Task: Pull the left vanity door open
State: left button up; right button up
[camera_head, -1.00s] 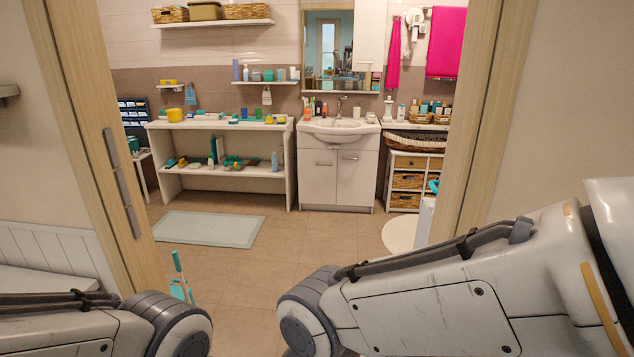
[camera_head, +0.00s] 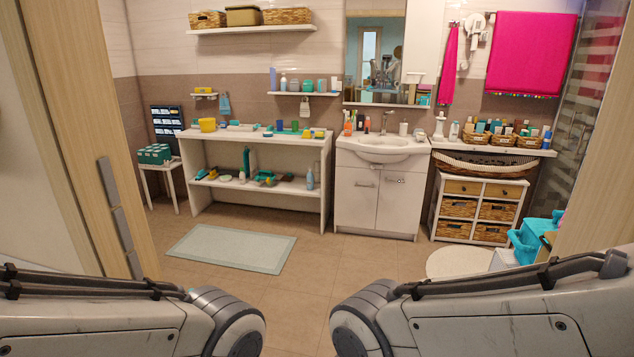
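The white vanity stands against the far wall under a mirror, with a washbasin (camera_head: 382,149) on top. Its left door (camera_head: 355,198) and right door (camera_head: 400,203) are both shut, each with a small metal handle near the top. Parts of my two arms show at the bottom left and bottom right, well short of the vanity. Neither gripper is in the picture.
A doorway frame (camera_head: 95,150) stands close on the left. A white shelf unit (camera_head: 325,180) is left of the vanity; a wicker drawer unit (camera_head: 433,215) is right. A bath mat (camera_head: 232,249) and round rug (camera_head: 460,262) lie on the floor. Floor before the vanity is clear.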

aim_at(357, 189)
jog(key=z, duration=0.15)
jog(key=i, duration=2)
jog(key=z, duration=0.3)
jog(key=i, duration=3.25)
jog(key=z, duration=0.1)
